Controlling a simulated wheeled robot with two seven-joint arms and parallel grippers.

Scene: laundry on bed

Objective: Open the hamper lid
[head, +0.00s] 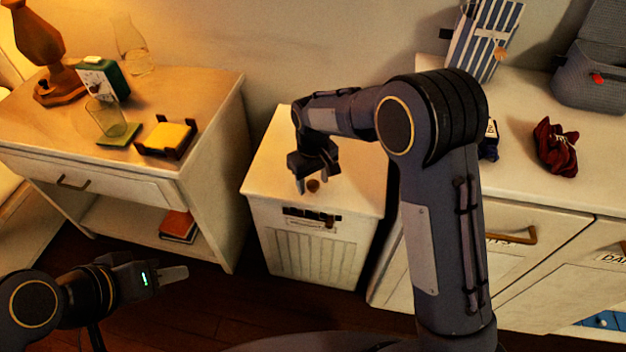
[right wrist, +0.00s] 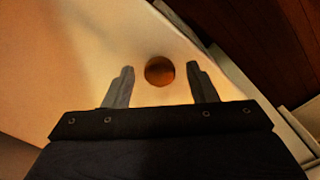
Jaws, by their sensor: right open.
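The white hamper stands between the nightstand and the dresser, with its pale lid (head: 268,165) closed flat on top. A small round brown knob (head: 313,186) sits near the lid's front edge. The knob (right wrist: 160,71) also shows in the right wrist view, between the fingertips. My right gripper (head: 318,181) is open, pointing down over the lid, with one finger on either side of the knob (right wrist: 160,68); I cannot tell whether they touch it. My left gripper (head: 176,274) is low at the left, away from the hamper; its finger gap is not clear.
The dresser (head: 520,185) at the right holds a dark red cloth (head: 556,147) and a grey basket (head: 590,75). Dark floor lies in front.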

